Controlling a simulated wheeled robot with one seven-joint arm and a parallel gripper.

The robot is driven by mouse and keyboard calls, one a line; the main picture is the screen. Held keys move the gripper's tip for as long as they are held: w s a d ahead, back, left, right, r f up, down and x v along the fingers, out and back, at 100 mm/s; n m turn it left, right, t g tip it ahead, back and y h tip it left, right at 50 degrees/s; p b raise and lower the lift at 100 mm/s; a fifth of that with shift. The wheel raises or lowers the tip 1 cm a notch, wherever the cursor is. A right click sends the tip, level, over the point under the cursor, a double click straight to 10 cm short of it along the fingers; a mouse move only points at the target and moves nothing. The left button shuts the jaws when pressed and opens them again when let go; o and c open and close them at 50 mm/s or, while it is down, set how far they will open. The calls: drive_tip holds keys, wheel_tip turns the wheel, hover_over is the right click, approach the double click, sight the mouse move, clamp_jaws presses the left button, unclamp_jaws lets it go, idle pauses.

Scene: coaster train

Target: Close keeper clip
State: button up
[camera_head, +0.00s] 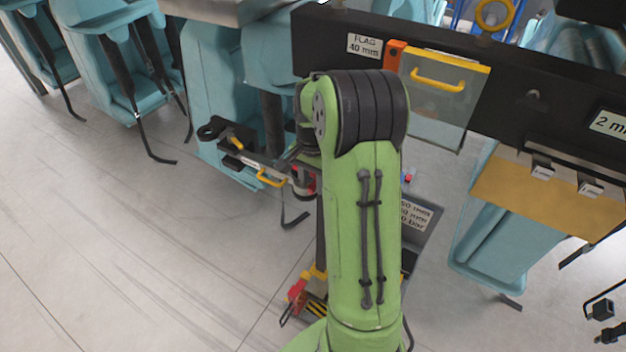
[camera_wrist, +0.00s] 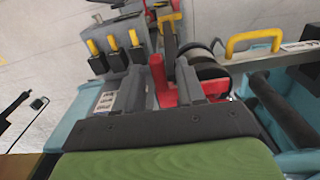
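My gripper (camera_wrist: 163,78) shows in the wrist view with its two grey fingers apart. A red part (camera_wrist: 158,80), possibly the keeper clip, stands between and just beyond the fingers. I cannot tell if either finger touches it. The red also shows past the right finger, beside a round dark part with a pale rim (camera_wrist: 208,72). In the head view my green arm hides most of the gripper, and only a bit of red (camera_head: 310,182) shows beside it. Whether the clip is open or closed cannot be told.
A yellow handle (camera_wrist: 254,42) stands right of the gripper. Several yellow-tipped grey levers (camera_wrist: 114,44) are at left. In the head view a dark beam (camera_head: 330,40) carries a clear flag panel (camera_head: 440,105) near my arm. Teal seats (camera_head: 105,60) stand at left; floor is clear lower left.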

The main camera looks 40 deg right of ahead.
wheel_tip(320, 180, up, 16)
drive_tip(key=p, duration=0.1)
drive_tip(key=shift+f+p, duration=0.15)
drive_tip(key=shift+p, duration=0.15)
idle(0.5)
drive_tip(key=s+a+r+n+t+h+b, duration=0.1)
drive_tip(key=s+a+n+t, duration=0.1)
drive_tip(key=s+a+n, duration=0.4)
drive_tip(key=s+a+r+n+t+b, duration=0.15)
drive_tip(key=s+a, duration=0.25)
drive_tip(key=a, duration=0.5)
drive_tip(key=s+a+f+n+t+y, duration=0.1)
drive_tip(key=s+a+f+n+t, duration=0.1)
drive_tip(key=s+a+f+n, duration=0.3)
drive_tip(key=s+f+n, duration=0.1)
drive_tip(key=s, duration=0.2)
drive_tip(key=shift+s+a+n+b, duration=0.2)
drive_tip(key=shift+a+n+b, duration=0.1)
drive_tip(key=shift+n+b, duration=0.1)
drive_tip(key=shift+r, duration=0.1)
